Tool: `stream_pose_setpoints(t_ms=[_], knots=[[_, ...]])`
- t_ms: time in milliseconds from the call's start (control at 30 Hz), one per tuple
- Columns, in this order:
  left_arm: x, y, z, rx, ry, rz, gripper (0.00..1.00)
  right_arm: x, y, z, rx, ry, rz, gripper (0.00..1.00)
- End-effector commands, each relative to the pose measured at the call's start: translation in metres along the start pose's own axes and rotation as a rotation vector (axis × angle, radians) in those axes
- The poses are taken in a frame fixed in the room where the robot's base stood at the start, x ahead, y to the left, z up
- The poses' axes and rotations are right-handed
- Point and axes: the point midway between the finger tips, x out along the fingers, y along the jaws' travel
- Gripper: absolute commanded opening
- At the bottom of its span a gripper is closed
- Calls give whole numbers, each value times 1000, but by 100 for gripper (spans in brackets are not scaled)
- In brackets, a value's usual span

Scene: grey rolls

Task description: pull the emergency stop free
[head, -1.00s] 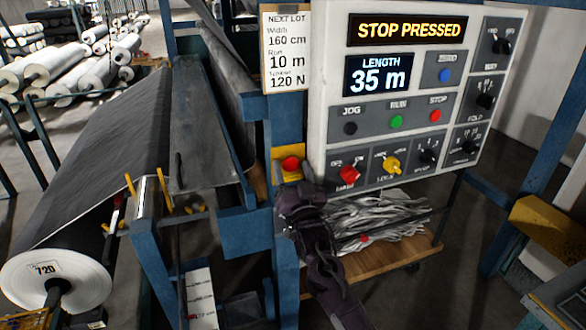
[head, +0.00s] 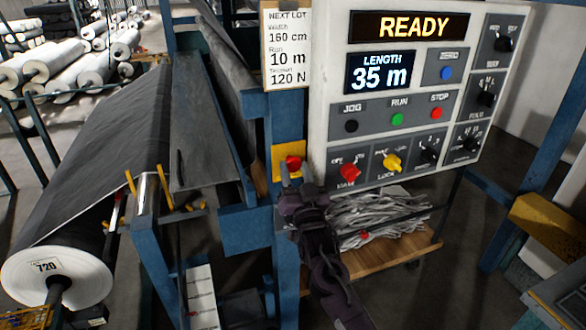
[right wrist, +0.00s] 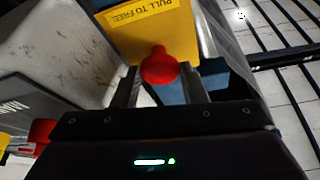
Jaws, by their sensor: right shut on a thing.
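The emergency stop is a red button (head: 292,163) on a yellow plate (head: 279,152) on the blue post, left of the control panel. In the right wrist view the red button (right wrist: 160,66) sits between the two fingers, below the words "PULL TO FREE". My right gripper (head: 290,175) is at the button and shut on it; its fingers (right wrist: 160,85) stand at both sides of it. The panel's top display (head: 411,26) reads "READY". My left gripper is not in view.
The control panel (head: 322,100) with knobs and buttons hangs close on the right. A red knob (head: 348,173) is near my right gripper. A note card (head: 285,20) hangs above. A fabric roll (head: 85,275) lies at left, and a wooden shelf (head: 400,255) with scraps is below.

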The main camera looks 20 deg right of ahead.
Motion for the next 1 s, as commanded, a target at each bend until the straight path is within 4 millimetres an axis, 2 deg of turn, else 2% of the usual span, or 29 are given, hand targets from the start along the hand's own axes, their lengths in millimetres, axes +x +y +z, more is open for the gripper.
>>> stream_pose_setpoints(t_ms=[167,200,367,667,767,1000], knots=[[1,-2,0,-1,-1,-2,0,-2,0,3,0,-2,0,0],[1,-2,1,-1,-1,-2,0,-2,0,3,0,-2,0,41],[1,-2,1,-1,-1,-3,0,-2,0,2,0,-2,0,61],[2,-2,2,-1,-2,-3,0,-4,0,3,0,-1,0,61],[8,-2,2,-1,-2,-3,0,-14,0,5,0,-2,0,61],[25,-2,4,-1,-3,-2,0,-57,1,6,0,-2,0,61]])
